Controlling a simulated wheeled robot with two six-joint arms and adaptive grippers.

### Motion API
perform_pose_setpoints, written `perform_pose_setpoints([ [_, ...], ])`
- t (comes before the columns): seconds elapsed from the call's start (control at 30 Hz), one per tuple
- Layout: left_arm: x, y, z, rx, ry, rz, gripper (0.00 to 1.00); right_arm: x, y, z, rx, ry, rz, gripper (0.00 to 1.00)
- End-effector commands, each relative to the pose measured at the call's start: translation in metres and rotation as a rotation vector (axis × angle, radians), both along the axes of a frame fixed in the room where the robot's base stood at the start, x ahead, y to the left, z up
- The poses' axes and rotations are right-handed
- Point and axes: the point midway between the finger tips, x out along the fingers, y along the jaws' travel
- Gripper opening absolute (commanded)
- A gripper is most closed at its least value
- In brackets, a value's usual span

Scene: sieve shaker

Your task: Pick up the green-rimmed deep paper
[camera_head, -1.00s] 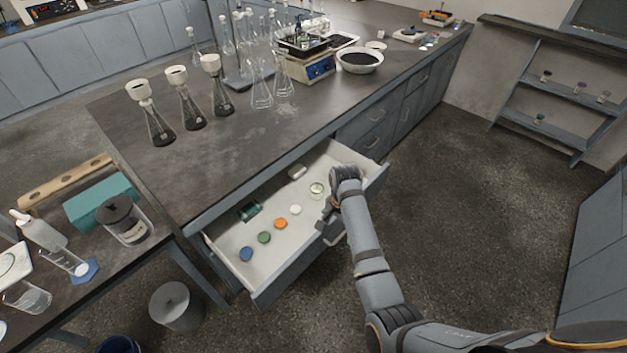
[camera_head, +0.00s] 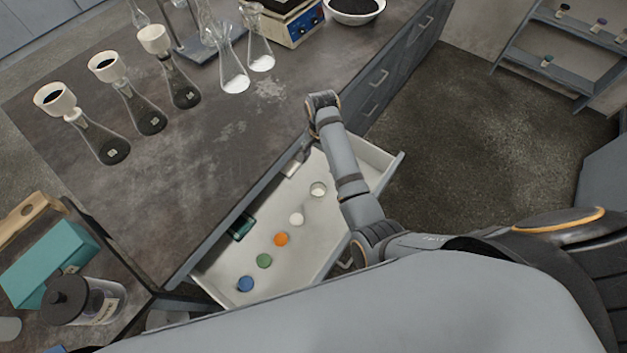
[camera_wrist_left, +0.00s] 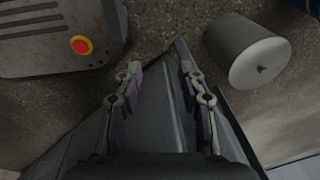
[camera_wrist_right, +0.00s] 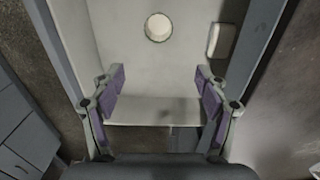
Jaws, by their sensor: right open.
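A small round green-rimmed piece (camera_head: 264,261) lies in the open drawer (camera_head: 215,284), between a blue one (camera_head: 245,284) and an orange one (camera_head: 281,239). A dark teal block (camera_head: 241,228) lies by the drawer's rear edge; I cannot tell what it is. My right gripper (camera_wrist_right: 160,75) is open and empty above the drawer's far end, near a pale round cup (camera_wrist_right: 158,28). The arm mostly hides it in the head view. My left gripper (camera_wrist_left: 160,67) is open and empty, low over the floor. The green-rimmed piece is in neither wrist view.
A white piece (camera_head: 297,219) and the pale cup (camera_head: 318,189) continue the drawer row. A white block (camera_wrist_right: 220,40) lies beside the cup. Several flasks (camera_head: 147,119) stand on the bench (camera_head: 205,160). A grey bin (camera_wrist_left: 245,50) stands near my left gripper.

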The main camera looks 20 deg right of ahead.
Motion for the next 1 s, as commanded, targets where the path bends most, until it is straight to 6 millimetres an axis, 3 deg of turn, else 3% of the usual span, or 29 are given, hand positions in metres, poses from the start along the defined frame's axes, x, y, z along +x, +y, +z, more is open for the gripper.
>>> perform_pose_setpoints([
  [0.03,0.001,0.0,-0.013,0.0,-0.001,0.0,0.4,-0.001,0.0,-0.014,0.0,0.003,0.0,0.74],
  [0.17,-0.001,0.0,-0.03,0.0,0.002,0.0,0.4,-0.001,0.0,-0.03,0.0,0.002,0.0,0.74],
  [0.4,-0.026,0.0,-0.073,0.0,0.037,0.002,0.4,-0.001,0.0,-0.072,0.0,0.002,0.0,0.74],
  [0.5,-0.024,0.0,-0.087,0.0,0.034,0.002,0.4,-0.001,0.0,-0.086,0.0,0.001,0.0,0.74],
  [0.73,0.004,0.0,-0.093,0.0,-0.007,-0.001,0.4,-0.002,0.0,-0.094,0.0,0.001,0.0,0.74],
  [0.83,0.005,0.0,-0.094,0.0,-0.009,-0.001,0.4,-0.002,0.0,-0.102,-0.001,0.004,0.001,0.74],
  [1.0,-0.002,0.0,-0.099,0.0,0.001,0.0,0.4,-0.002,0.0,-0.133,-0.002,0.004,0.001,0.74],
])
